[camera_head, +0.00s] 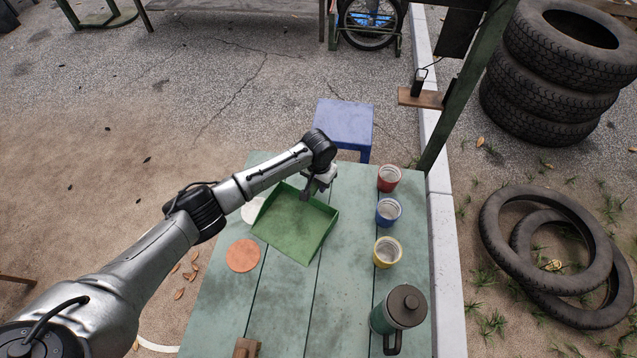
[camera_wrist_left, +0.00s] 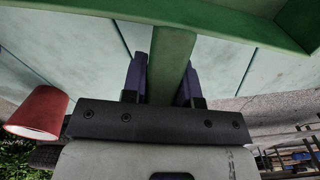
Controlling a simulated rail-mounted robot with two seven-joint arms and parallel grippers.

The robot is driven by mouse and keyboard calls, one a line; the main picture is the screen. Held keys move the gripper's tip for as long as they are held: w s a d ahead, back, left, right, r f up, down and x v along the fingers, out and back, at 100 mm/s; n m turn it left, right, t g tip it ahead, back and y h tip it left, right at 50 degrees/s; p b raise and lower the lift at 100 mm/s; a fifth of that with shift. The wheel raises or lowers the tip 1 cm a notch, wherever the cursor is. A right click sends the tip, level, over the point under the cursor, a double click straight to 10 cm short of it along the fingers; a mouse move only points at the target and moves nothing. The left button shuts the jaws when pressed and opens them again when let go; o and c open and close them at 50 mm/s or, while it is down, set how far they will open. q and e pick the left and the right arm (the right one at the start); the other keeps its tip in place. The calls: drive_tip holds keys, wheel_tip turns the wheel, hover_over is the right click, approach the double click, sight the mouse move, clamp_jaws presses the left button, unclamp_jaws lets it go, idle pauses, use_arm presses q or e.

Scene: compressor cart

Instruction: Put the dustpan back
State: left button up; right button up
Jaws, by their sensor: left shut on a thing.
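The green dustpan (camera_head: 290,226) is at the far left part of the pale green table (camera_head: 345,262), its open tray facing up toward the head camera. I cannot tell if it touches the table. My left gripper (camera_head: 318,184) is at its far right side. In the left wrist view, the two dark fingers of my left gripper (camera_wrist_left: 164,80) are shut on the dustpan's green handle (camera_wrist_left: 173,58). My left gripper and arm hide the handle in the head view. My right gripper is not in view.
Red (camera_head: 388,178), blue (camera_head: 388,211) and yellow (camera_head: 387,251) cups stand along the table's right side, with a dark lidded jug (camera_head: 398,312) nearer. An orange disc (camera_head: 242,256) and a partly hidden white disc (camera_head: 252,211) lie left. A blue stool (camera_head: 343,125) stands behind.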

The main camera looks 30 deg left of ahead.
use_arm(q)
drive_tip(key=o, duration=0.9)
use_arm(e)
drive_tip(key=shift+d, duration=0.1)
